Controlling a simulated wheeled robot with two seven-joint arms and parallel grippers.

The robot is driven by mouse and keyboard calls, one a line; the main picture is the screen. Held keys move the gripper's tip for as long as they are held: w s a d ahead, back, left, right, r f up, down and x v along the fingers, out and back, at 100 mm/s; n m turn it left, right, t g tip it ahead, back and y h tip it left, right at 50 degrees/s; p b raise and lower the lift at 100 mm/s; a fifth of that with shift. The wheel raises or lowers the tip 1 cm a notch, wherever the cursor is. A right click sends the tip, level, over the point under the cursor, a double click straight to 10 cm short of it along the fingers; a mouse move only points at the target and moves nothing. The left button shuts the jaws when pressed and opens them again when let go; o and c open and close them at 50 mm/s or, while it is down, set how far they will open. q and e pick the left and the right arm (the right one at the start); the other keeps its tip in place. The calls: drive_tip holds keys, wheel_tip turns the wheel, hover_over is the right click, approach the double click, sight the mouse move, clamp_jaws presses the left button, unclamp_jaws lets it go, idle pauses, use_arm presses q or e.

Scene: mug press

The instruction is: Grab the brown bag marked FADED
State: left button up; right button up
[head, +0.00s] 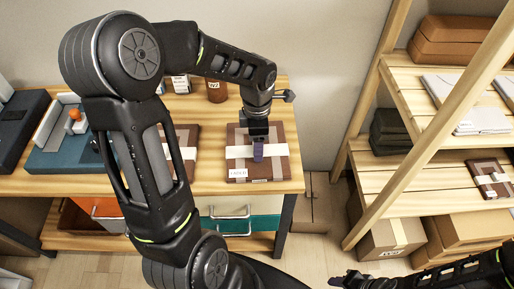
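A flat brown package (285,138) with white crossed bands lies at the right end of the wooden table. It has a small white label near its front left corner, too small to read. My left gripper (258,153) points down over the middle of this package, at its bands. I cannot tell whether it touches the package or whether its fingers are open. A similar brown package (187,137) lies to the left, partly hidden by my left arm. My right gripper (345,281) is low at the bottom edge, away from the table, and its fingers are unclear.
The wooden table (215,183) also holds a brown jar (217,91), small containers and a teal box (58,160) at left. A wooden shelf rack (400,185) at right holds boxes and another banded brown package (489,178). Floor shows between table and rack.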

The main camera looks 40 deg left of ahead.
use_arm(q)
drive_tip(key=shift+c, duration=0.5)
clamp_jaws()
idle(0.4)
